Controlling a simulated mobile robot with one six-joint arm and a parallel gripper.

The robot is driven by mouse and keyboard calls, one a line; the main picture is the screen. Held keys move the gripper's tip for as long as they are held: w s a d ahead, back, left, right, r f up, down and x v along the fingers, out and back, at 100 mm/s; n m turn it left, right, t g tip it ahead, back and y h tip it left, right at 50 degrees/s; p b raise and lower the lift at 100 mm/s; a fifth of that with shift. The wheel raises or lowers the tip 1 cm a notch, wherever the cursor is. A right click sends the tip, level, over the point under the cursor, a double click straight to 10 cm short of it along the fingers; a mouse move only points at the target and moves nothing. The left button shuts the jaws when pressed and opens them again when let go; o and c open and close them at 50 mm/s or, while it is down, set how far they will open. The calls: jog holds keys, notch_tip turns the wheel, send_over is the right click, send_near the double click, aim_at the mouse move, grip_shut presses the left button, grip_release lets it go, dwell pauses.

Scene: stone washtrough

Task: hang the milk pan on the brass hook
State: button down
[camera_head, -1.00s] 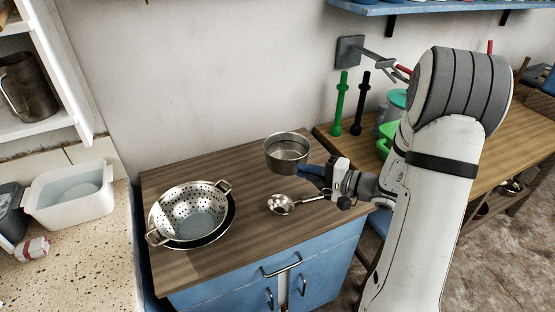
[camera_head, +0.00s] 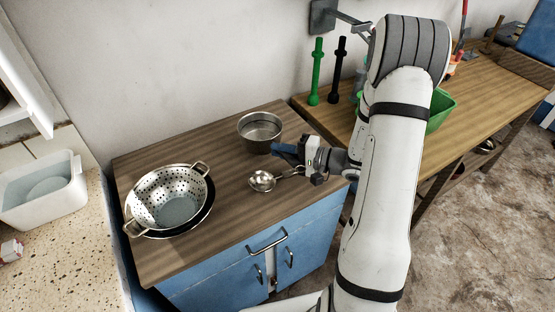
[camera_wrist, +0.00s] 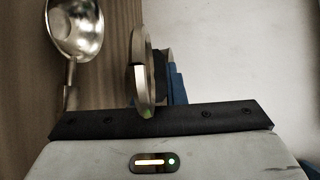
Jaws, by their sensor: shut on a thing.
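The milk pan (camera_head: 260,133), a small round grey metal pan, is upright over the back of the wooden counter, left of my gripper. I cannot tell how high it is above the counter. My gripper (camera_head: 288,153) is shut on the pan at its near right side; the fingers hide the grip point. In the wrist view a curved metal strip, seen edge-on, stands at the jaws and seems to be part of the pan (camera_wrist: 144,75). I cannot make out a brass hook; a grey wall bracket (camera_head: 322,17) shows at the top, partly cut off.
A metal ladle (camera_head: 262,181) lies on the counter below the pan; it also shows in the wrist view (camera_wrist: 77,28). A colander (camera_head: 165,200) sits in a dark pan at left. Green (camera_head: 316,72) and black (camera_head: 337,72) upright utensils stand behind, near my arm.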

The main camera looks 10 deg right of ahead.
jog(key=shift+f, duration=2.1)
jog(key=shift+f+b, duration=0.2)
jog(key=shift+b, duration=0.3)
jog(key=c, duration=1.5)
grip_release()
jog(key=shift+r+p, duration=0.15)
jog(key=shift+p, duration=0.4)
jog(key=shift+s+d, duration=0.1)
jog(key=shift+d, duration=0.05)
jog(key=v, duration=0.2)
jog(key=b+v, duration=0.1)
jog(key=v, duration=0.2)
jog(key=s+v, duration=0.1)
jog(key=v, duration=0.1)
jog(key=shift+s+f+b, duration=0.25)
jog(key=shift+f+b, duration=0.15)
jog(key=shift+f, duration=0.05)
